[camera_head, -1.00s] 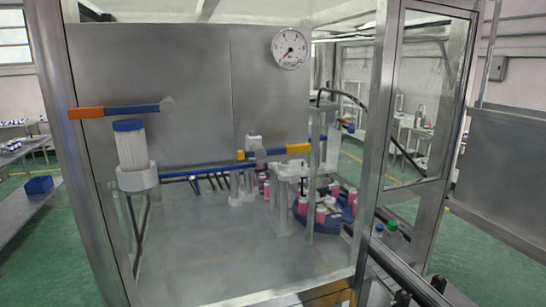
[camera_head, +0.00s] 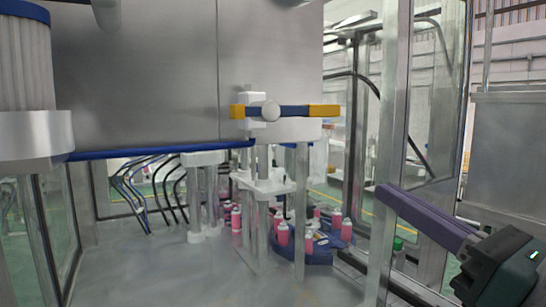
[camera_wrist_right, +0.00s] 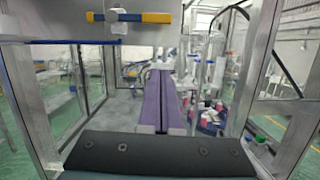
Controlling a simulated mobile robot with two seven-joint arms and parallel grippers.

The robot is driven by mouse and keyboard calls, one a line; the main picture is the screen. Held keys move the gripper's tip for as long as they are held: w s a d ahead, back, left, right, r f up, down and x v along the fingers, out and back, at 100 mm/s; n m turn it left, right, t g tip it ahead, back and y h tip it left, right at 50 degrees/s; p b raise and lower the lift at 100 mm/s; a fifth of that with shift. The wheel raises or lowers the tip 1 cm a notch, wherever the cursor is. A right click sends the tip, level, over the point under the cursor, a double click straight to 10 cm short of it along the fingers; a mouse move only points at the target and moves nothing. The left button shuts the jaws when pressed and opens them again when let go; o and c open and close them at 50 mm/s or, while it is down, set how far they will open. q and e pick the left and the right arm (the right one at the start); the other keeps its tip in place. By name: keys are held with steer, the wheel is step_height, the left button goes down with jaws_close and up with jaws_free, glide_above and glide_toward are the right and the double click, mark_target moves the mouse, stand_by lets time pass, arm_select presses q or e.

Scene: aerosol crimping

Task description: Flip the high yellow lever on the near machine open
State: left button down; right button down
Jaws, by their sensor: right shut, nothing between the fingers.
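The yellow lever (camera_head: 285,111) is a horizontal blue bar with yellow ends and a pale round knob at its middle, mounted high on a white bracket of the machine (camera_head: 310,130). In the right wrist view it shows at the upper left (camera_wrist_right: 155,18), above and left of the fingers. My right gripper (camera_head: 383,191) enters from the right in the head view, with long purple fingers shut and empty. Its tips appear below and right of the lever, apart from it. In the wrist view the fingers (camera_wrist_right: 160,73) lie side by side, pointing ahead. My left gripper is not in view.
A metal frame post (camera_head: 385,160) stands beside my right fingers. Pink cans (camera_head: 283,234) stand on a blue round table (camera_head: 300,256) below the lever. A white cylinder with a blue cap (camera_head: 24,60) is at the left.

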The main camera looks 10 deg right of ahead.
mark_target(297, 111)
steer(key=shift+a+f+n+y, duration=0.1)
steer(key=shift+a+n+y, duration=0.15)
steer(key=shift+n+y, duration=0.25)
steer(key=w+a+r+p, duration=0.3)
steer(key=w+r+p, duration=0.3)
steer(key=w+p, duration=0.3)
steer(key=shift+a+r, duration=0.15)
steer(key=shift+r, duration=0.1)
